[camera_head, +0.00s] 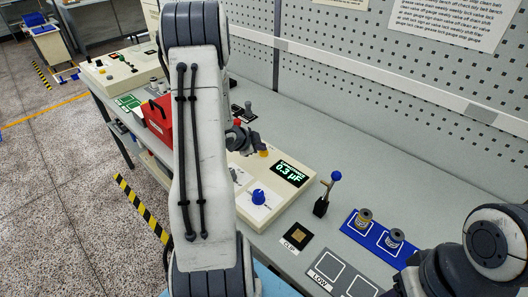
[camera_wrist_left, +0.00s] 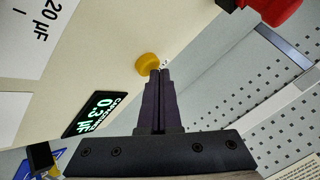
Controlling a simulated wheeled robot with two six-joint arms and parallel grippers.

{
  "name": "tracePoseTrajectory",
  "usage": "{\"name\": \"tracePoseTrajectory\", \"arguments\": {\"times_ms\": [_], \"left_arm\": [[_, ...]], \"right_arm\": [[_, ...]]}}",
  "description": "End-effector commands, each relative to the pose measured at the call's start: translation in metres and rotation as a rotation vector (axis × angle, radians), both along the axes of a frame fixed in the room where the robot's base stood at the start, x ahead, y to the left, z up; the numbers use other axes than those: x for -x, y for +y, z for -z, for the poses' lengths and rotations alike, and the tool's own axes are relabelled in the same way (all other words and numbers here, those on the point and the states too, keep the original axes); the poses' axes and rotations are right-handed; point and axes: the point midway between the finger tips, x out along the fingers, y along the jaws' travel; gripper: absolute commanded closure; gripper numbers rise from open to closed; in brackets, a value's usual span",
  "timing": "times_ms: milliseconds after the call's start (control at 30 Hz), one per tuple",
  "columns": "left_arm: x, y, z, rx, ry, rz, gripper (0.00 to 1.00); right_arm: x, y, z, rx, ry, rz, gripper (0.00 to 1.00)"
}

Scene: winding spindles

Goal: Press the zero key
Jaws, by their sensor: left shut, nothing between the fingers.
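A yellow round key (camera_head: 263,153) sits on the cream meter (camera_head: 299,159), whose green display (camera_head: 289,173) reads 0.3 µF. No zero label is legible on the key. My left gripper (camera_head: 257,145) is shut and empty, with its tips right beside the key. In the left wrist view the shut fingertips (camera_wrist_left: 160,72) meet the edge of the yellow key (camera_wrist_left: 147,64); I cannot tell whether they touch it. The display (camera_wrist_left: 95,113) shows there too. My right arm is at the lower right, its fingers out of sight.
A blue knob (camera_head: 258,197) is on the meter's front. A blue-balled lever (camera_head: 335,176) stands to its right, near a blue tray (camera_head: 349,224) with spools (camera_head: 364,217). A red bin (camera_head: 158,118) is left of my arm. A perforated wall (camera_head: 400,70) runs behind the bench.

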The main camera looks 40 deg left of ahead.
Motion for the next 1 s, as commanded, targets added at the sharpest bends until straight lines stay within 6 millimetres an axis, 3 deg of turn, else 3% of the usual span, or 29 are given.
{"name": "tracePoseTrajectory", "arguments": {"times_ms": [567,1000], "left_arm": [[0.0,0.0,0.004,0.001,0.001,-0.001,1.0],[0.0,0.0,-0.015,0.0,0.001,0.0,1.0]], "right_arm": [[0.0,0.0,0.003,0.0,0.0,0.0,0.5],[0.0,0.0,-0.015,0.0,0.0,0.0,0.5]]}}
